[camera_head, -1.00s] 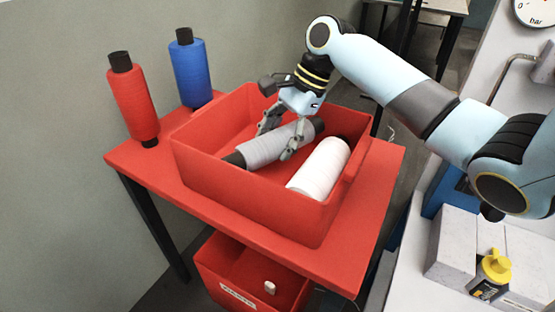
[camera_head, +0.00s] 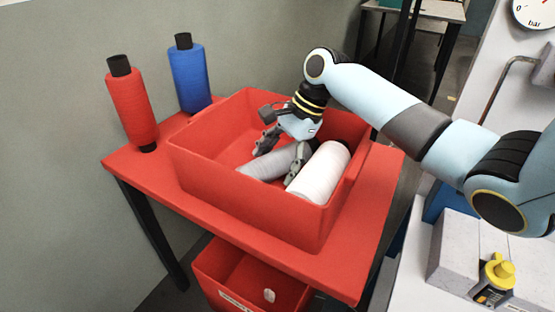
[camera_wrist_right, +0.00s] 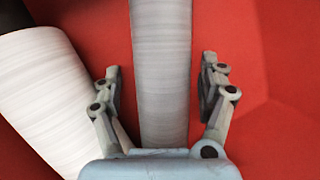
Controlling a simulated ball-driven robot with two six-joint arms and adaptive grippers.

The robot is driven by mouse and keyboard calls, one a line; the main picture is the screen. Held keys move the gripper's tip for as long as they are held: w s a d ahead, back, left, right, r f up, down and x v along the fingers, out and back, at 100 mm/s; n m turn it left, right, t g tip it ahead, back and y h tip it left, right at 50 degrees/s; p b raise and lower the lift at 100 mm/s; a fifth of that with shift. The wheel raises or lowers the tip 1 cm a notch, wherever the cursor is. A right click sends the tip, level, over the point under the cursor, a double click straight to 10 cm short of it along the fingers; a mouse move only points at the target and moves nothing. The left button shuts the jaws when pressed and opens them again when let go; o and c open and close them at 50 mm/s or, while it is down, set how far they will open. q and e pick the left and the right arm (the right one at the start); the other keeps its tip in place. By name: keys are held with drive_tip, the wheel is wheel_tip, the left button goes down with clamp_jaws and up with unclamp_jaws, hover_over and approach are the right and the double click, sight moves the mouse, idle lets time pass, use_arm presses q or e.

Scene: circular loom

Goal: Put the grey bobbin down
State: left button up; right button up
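The grey bobbin (camera_head: 262,170) lies low inside the red crate (camera_head: 255,208). It also shows in the right wrist view (camera_wrist_right: 162,70), running lengthwise between my fingers. My right gripper (camera_head: 274,165) reaches down into the crate with a finger on each side of the bobbin. In the right wrist view my right gripper (camera_wrist_right: 160,88) is open, with a narrow red gap between each finger and the bobbin. My left gripper is not in view. The crate's front wall hides the bobbin's lower end.
A white bobbin (camera_head: 323,172) lies in the crate close to the right finger, and also shows in the wrist view (camera_wrist_right: 45,100). A red bobbin (camera_head: 133,105) and a blue bobbin (camera_head: 191,78) stand upright on the red table (camera_head: 345,262) behind the crate.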

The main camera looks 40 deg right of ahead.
drive_tip(key=p+v, duration=0.2)
drive_tip(key=v, duration=1)
drive_tip(key=shift+r+p, duration=0.2)
drive_tip(key=shift+p, duration=0.2)
